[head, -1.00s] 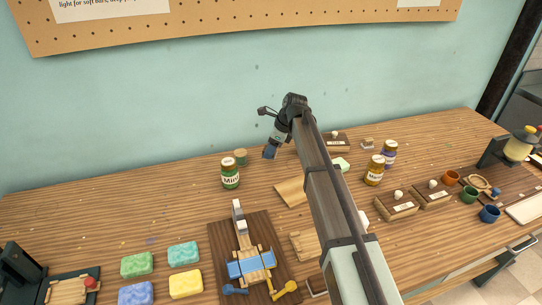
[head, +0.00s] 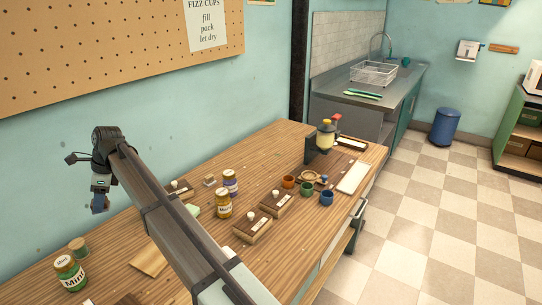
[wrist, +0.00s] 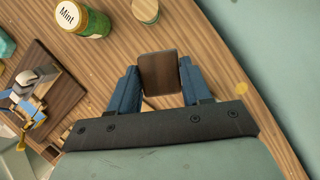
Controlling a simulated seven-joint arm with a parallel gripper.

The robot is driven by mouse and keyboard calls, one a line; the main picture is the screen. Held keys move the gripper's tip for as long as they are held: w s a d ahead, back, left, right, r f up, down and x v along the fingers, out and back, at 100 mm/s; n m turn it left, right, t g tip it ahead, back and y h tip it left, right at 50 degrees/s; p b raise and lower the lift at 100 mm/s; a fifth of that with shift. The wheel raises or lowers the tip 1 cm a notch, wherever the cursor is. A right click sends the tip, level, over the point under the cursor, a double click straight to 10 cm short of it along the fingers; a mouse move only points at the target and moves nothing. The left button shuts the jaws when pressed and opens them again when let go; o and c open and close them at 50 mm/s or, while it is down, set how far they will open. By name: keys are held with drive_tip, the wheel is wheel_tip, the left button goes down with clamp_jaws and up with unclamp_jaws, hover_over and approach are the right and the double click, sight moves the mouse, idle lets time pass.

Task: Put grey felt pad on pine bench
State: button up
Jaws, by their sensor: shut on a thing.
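My gripper (wrist: 158,88), with blue fingers, is shut on a dark brownish square flat piece (wrist: 160,72) in the wrist view. I cannot tell from its colour whether this is the grey felt pad. In the head view my gripper (head: 99,205) is at the left, above the bench near the wall; the held piece is not clear there. The pine bench (head: 262,158) is a long wood-grain top along the teal wall. It also shows beneath the fingers in the wrist view (wrist: 108,65). No other grey pad is clearly visible.
An orange-labelled jar (head: 224,204), a purple jar (head: 230,182), wooden blocks and coloured cups (head: 326,198) stand further right. Bare wood lies toward the bench's far edge.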

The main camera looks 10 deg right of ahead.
drive_tip(key=w+d+m+t, duration=0.1)
drive_tip(key=w+d+m, duration=0.2)
drive_tip(key=w+d, duration=0.95)
drive_tip(key=w+d+m+t, duration=0.2)
drive_tip(key=w+d+m, duration=0.2)
drive_tip(key=w+d, duration=0.8)
drive_tip(key=w+d+m+t+h, duration=0.1)
drive_tip(key=w+d+m, duration=0.15)
drive_tip(key=d, duration=1.25)
drive_tip(key=w+d+m, duration=0.2)
drive_tip(key=w+d, duration=0.2)
drive_tip(key=d, duration=1.1)
drive_tip(key=shift+s+a+f, duration=0.1)
drive_tip(key=shift+a+f, duration=0.05)
drive_tip(key=shift+f, duration=2.25)
drive_tip(key=shift+s+a+f, duration=0.1)
drive_tip(key=shift+a+f, duration=0.05)
drive_tip(key=shift+f, duration=2.3)
drive_tip(key=shift+s+a+f, duration=0.1)
drive_tip(key=shift+a+f, duration=0.05)
drive_tip(key=shift+f, duration=2.25)
drive_tip(key=shift+f, duration=0.1)
drive_tip(key=o, duration=1.1)
drive_tip(key=shift+c, duration=0.2)
